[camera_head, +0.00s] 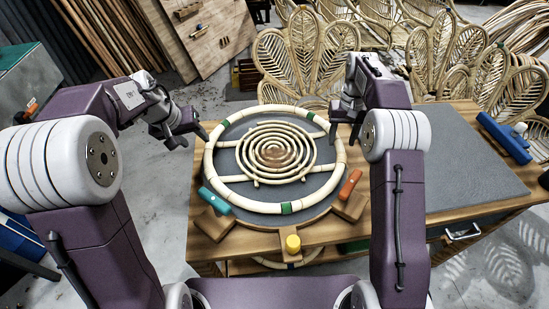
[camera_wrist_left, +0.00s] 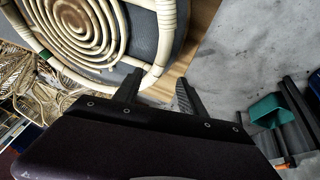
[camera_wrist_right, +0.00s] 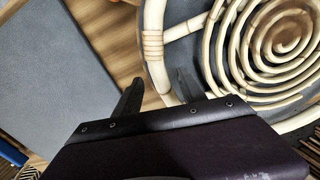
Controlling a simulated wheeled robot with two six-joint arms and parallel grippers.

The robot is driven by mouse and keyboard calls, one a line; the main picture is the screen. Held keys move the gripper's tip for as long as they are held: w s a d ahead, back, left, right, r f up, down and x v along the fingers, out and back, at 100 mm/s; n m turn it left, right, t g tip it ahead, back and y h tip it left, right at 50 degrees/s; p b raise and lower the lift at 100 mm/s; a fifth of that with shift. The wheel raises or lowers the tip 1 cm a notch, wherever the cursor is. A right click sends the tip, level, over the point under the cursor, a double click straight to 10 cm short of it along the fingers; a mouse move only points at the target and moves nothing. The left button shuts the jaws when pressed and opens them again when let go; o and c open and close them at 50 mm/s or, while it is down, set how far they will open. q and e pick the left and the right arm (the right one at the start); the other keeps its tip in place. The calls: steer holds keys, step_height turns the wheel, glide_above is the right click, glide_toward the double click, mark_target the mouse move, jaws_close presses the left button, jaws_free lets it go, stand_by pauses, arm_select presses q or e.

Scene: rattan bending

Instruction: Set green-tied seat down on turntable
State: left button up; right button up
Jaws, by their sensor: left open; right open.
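The green-tied seat (camera_head: 286,208) is a round pale rattan ring with green ties and a coiled spiral centre. It lies flat on the dark round turntable (camera_head: 250,188) on the wooden table. It also shows in the left wrist view (camera_wrist_left: 166,40) and the right wrist view (camera_wrist_right: 153,40). My left gripper (camera_head: 190,138) is open and empty, just outside the ring's left edge. In the left wrist view its fingers (camera_wrist_left: 157,90) are close to the rim. My right gripper (camera_head: 345,128) is open at the ring's right side; its fingers (camera_wrist_right: 158,90) appear on either side of the rim, and contact is unclear.
A teal-handled tool (camera_head: 214,200), an orange-handled tool (camera_head: 350,184) and a yellow-capped object (camera_head: 293,243) sit at the turntable's front. A grey mat (camera_head: 470,165) covers the table's right. Rattan chairs (camera_head: 310,50) stand behind; a blue tool (camera_head: 503,137) lies far right.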

step_height(320, 180, up, 7)
stand_by(0.4)
arm_select(q)
steer(key=s+a+p, duration=0.1)
steer(key=a+p, duration=0.2)
steer(key=a, duration=0.3)
steer(key=shift+s+p, duration=0.2)
steer(key=shift+p, duration=0.15)
arm_select(e)
steer(key=shift+r, duration=1.8)
arm_select(q)
step_height(320, 180, up, 9)
steer(key=p, duration=1.3)
arm_select(e)
step_height(320, 180, up, 13)
